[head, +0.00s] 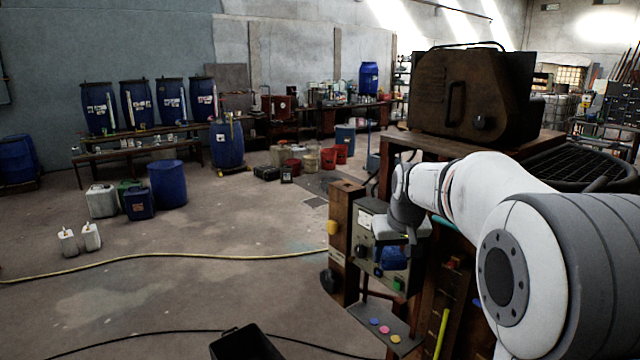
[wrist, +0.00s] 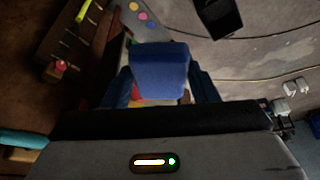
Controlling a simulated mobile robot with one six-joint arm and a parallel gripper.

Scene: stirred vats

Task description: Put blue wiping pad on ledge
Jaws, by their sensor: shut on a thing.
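The blue wiping pad (wrist: 160,70) is between the two fingers of my gripper (wrist: 163,85) in the wrist view, and the gripper is shut on it. In the head view a blue patch (head: 392,258) shows below my wrist, in front of the control panel; I cannot separate pad from fingers there. A grey ledge (head: 398,322) with pink, purple and yellow round pieces on it juts out low under the panel. Part of it shows beyond the pad in the wrist view (wrist: 128,22). The pad appears above the ledge and apart from it.
The control panel (head: 367,250) with knobs and buttons stands close to my gripper. A wooden post (head: 341,240) is on its left, and a rusty machine (head: 472,95) stands above. A yellow stick (head: 441,333) stands right of the ledge. Open floor lies to the left.

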